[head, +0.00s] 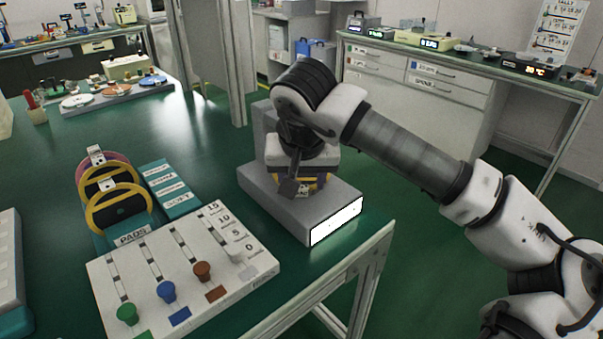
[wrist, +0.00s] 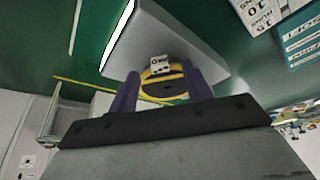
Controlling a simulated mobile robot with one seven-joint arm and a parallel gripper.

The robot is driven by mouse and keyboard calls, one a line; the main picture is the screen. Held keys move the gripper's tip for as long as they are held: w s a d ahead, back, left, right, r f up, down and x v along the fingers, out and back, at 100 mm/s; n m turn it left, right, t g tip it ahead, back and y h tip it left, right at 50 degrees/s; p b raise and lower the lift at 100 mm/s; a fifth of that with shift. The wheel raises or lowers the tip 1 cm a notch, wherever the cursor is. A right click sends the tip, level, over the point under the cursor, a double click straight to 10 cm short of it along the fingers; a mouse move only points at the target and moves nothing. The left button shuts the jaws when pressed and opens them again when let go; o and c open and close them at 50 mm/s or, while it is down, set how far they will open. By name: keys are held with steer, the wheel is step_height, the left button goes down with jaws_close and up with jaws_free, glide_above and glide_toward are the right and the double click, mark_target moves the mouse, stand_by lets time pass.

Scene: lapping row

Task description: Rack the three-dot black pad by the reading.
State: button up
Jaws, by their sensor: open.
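A yellow-rimmed black pad (wrist: 165,88) with a white tag (wrist: 160,64) sits at the grey gauge block (head: 270,200). The tag's dots are too small to count surely. In the head view, part of the pad's yellow rim (head: 318,181) shows under my wrist. My gripper (wrist: 164,80) is open, with one finger on each side of the pad. I cannot tell whether the fingers touch it. The block's front panel (head: 336,221) glows white, and its reading is not legible. Pads with yellow and purple rims (head: 118,206) stand upright in the teal PADS rack (head: 180,190).
A white slider board (head: 185,275), marked 15, 10, 5 and 0, with green, blue, brown and white knobs, lies in front of the rack. The table's right edge (head: 385,235) is close to the block. A tray of coloured discs (head: 110,97) lies farther back.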

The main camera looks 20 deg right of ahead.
steer(key=shift+x, duration=1.25)
jaws_close()
steer(key=shift+r, duration=0.15)
